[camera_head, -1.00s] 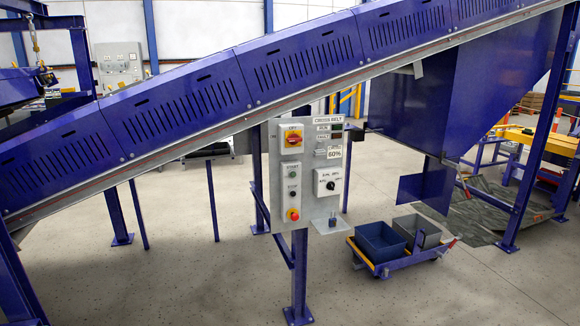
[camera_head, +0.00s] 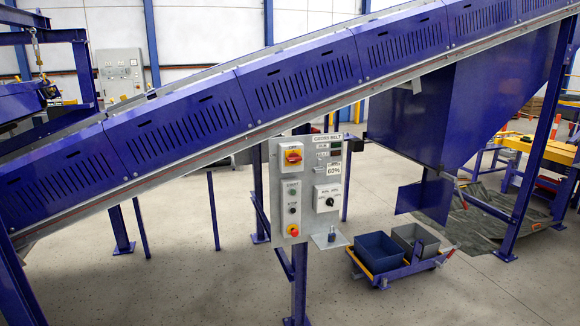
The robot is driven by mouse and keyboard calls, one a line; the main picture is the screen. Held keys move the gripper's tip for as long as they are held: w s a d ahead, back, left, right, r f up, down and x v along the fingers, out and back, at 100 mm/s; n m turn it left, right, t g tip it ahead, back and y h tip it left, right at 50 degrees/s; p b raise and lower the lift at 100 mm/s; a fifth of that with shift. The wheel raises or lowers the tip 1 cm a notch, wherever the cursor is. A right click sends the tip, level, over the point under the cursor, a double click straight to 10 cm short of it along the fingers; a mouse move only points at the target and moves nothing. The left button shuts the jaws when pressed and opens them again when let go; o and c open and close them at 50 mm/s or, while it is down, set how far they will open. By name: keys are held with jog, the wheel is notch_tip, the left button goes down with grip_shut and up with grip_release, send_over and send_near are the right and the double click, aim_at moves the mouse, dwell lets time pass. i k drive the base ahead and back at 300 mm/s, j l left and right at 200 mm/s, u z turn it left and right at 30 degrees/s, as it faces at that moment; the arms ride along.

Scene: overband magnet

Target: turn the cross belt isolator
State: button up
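The cross belt control panel (camera_head: 308,208) is a grey plate on a blue post below the sloping conveyor. Its label reads CROSS BELT. The isolator (camera_head: 292,155) is a red rotary handle on a yellow square, at the panel's upper left. The handle looks roughly horizontal; its position marking is too small to read. Below it are a green button (camera_head: 292,191), a black button (camera_head: 292,209) and a red stop button on yellow (camera_head: 293,230). A black selector knob (camera_head: 329,202) sits at the right, under a 60% label. My gripper is not in view.
The blue conveyor (camera_head: 180,130) slopes up to the right above the panel. A small shelf (camera_head: 328,242) with a dark padlock-like item juts from the panel's bottom. A cart with bins (camera_head: 408,270) stands behind at the right. The floor in front is mostly clear.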

aim_at(294, 158)
jog(key=i+l+u, duration=0.15)
jog(key=i, duration=0.35)
jog(key=i+l+u, duration=0.15)
jog(key=i, duration=0.4)
jog(key=i+l+u, duration=0.15)
jog(key=i, duration=0.35)
jog(key=i+l+u, duration=0.15)
jog(key=i+l, duration=0.15)
jog(key=i, duration=0.15)
